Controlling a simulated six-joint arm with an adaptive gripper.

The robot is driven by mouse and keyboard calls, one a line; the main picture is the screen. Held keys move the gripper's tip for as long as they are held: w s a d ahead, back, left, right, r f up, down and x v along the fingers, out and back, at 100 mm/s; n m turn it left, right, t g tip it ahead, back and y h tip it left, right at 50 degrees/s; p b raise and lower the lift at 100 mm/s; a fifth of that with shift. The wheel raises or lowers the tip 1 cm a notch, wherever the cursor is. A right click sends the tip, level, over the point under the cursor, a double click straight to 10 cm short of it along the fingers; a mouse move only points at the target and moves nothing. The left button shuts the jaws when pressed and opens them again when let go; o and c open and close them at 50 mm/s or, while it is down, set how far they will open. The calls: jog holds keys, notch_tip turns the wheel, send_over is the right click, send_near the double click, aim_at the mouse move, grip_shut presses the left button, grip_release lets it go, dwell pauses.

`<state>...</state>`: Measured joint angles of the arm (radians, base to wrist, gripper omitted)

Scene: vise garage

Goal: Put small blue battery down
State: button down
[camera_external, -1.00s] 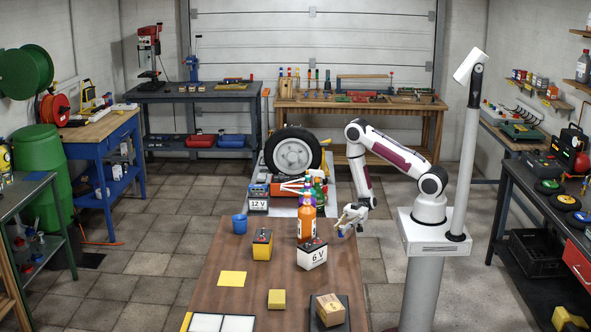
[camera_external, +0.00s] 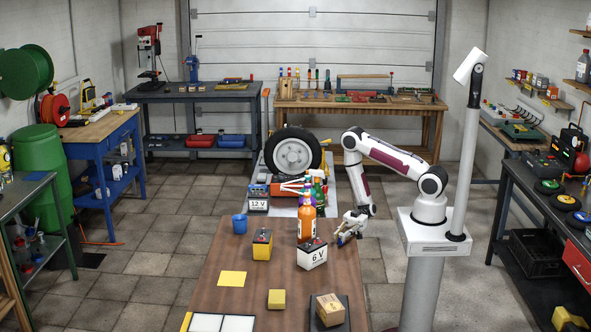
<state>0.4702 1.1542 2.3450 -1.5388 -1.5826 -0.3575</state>
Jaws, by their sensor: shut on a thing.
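The small blue battery (camera_external: 341,240) is a tiny blue shape at the tips of my gripper (camera_external: 343,237). My gripper is shut on it, low at the right edge of the brown table (camera_external: 210,280). It is to the right of the white 6 V battery (camera_external: 312,257) and the orange bottle (camera_external: 307,222). The fingers hide part of the small blue battery. I cannot tell whether it touches the table top.
The right strip beside the 6 V battery is clear.

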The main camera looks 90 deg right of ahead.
jog(key=shift+f, duration=0.35)
jog(key=c, duration=1.9)
grip_release()
jog(key=shift+d, duration=0.1)
jog(key=shift+v, duration=1.15)
jog(key=shift+s+v, duration=0.25)
jog(key=shift+v, duration=2.3)
jog(key=shift+s+r, duration=0.15)
jog(key=shift+o, duration=0.4)
